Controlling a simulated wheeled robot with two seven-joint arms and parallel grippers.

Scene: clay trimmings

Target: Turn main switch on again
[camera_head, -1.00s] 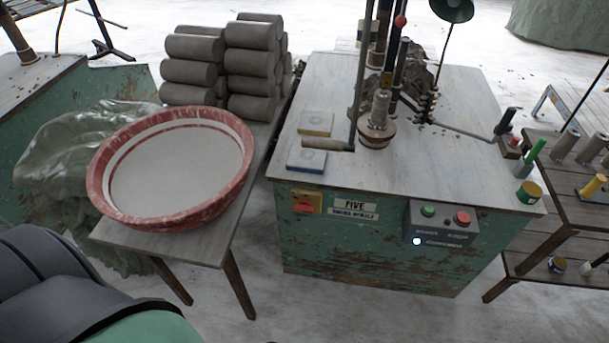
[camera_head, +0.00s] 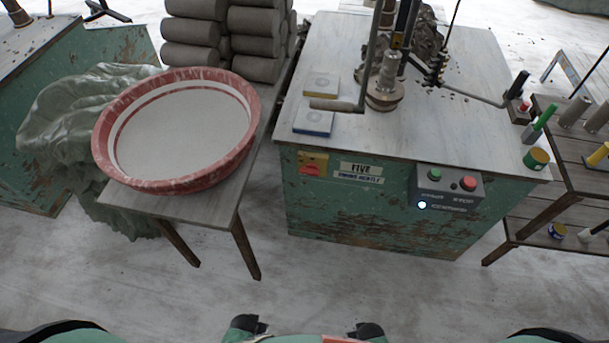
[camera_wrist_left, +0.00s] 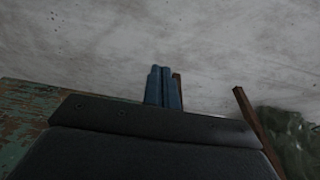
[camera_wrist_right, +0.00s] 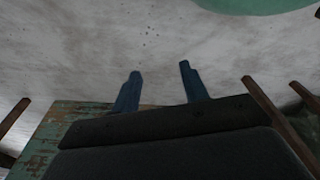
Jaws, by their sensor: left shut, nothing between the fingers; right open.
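The main switch (camera_head: 313,165), a red knob on a yellow plate, sits at the upper left of the machine cabinet's green front (camera_head: 350,215). The knob is too small to tell its exact position. To its right is a grey control box (camera_head: 447,188) with a green button (camera_head: 435,174), a red button (camera_head: 468,183) and a glowing whitish lamp (camera_head: 422,205). My left gripper (camera_wrist_left: 163,88) is shut and empty above the floor in the left wrist view. My right gripper (camera_wrist_right: 160,85) is open and empty in the right wrist view. Neither touches the switch.
A red-rimmed basin (camera_head: 255,112) stands on a small wooden table (camera_head: 225,212) left of the machine. Stacked grey clay cylinders (camera_head: 255,68) are behind it. A wooden shelf (camera_head: 545,215) stands at the right. The floor before the cabinet (camera_head: 330,290) is clear.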

